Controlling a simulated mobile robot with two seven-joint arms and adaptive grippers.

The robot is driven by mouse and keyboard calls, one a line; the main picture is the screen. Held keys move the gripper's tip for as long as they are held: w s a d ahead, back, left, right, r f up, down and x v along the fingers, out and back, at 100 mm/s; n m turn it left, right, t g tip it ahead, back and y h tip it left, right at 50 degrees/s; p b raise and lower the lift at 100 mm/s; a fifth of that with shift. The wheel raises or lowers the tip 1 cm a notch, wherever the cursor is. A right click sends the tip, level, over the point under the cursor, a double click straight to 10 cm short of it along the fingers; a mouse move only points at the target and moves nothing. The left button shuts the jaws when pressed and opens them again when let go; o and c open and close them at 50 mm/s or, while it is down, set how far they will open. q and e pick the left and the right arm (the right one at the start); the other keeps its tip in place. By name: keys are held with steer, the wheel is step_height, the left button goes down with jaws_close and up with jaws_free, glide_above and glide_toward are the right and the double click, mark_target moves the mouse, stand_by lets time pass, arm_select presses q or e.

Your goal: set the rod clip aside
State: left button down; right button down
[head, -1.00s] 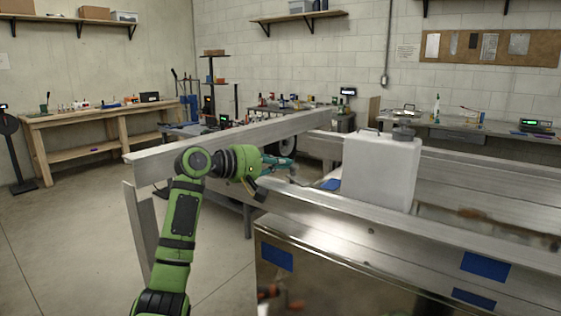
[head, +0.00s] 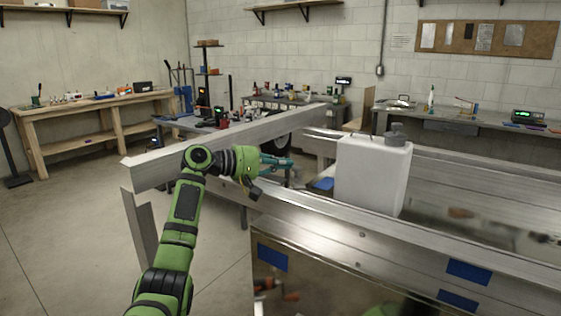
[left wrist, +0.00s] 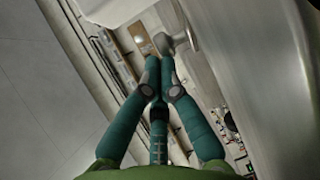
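My left gripper (head: 290,163) reaches in from the left, beside the near rail (head: 330,222) of the aluminium trailer. In the left wrist view its teal fingers (left wrist: 159,62) are nearly together at the tips. A small grey part (left wrist: 163,43) lies right at the tips, with a round grey head (left wrist: 191,37) beside it. I cannot make out whether that part is the rod clip, or whether the fingers hold it. No rod clip is clear in the head view. My right gripper is not in view.
A white jug (head: 365,175) with a grey cap stands on the trailer, to the right of the gripper. A long aluminium beam (head: 235,145) runs behind my arm. Workbenches (head: 95,125) line the walls. The floor at left (head: 85,220) is clear.

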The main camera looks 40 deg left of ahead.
stand_by(0.6)
arm_select(q)
steer(key=v, duration=1.2)
